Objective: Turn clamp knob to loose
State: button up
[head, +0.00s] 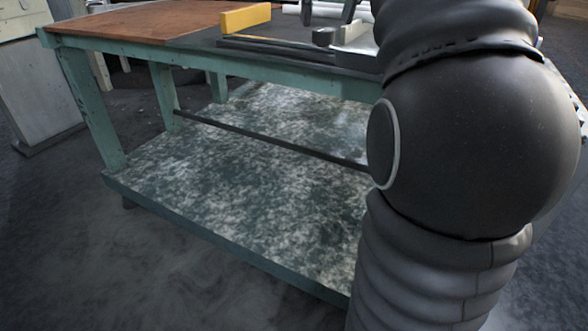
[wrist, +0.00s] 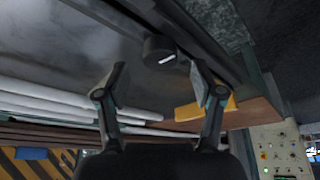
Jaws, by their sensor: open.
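The clamp knob is a dark round knob (wrist: 160,48) with a white line on its face. In the wrist view it sits beyond and between the fingertips, apart from them. In the head view a small dark cylinder (head: 324,38), which looks like the same knob, stands on the dark part of the table top. My gripper (wrist: 160,78) is open and empty, its two fingers spread to either side of the knob. In the head view dark finger parts show at the top edge, above the cylinder. My arm hides the table's right part.
A yellow block (head: 245,18) lies left of the knob on the green-framed table (head: 230,68). Dark rails (head: 275,48) run along the near edge. White tubes (wrist: 70,98) lie at the left in the wrist view. A control panel (wrist: 278,150) with buttons shows at lower right.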

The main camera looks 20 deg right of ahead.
jog(key=shift+d+p+v, duration=0.25)
jog(key=shift+p+v, duration=0.95)
jog(key=shift+v, duration=4.15)
jog(key=s+a+f, duration=0.4)
jog(key=f, duration=0.8)
jog(key=s+a+f+b, duration=0.1)
jog(key=s+a+f, duration=0.3)
jog(key=f, duration=0.8)
jog(key=s+a+f+n+t+b, duration=0.1)
jog(key=s+a+f, duration=0.4)
jog(key=f, duration=0.7)
jog(key=shift+a+y, duration=0.3)
jog(key=shift+a, duration=0.15)
jog(key=shift+f, duration=0.15)
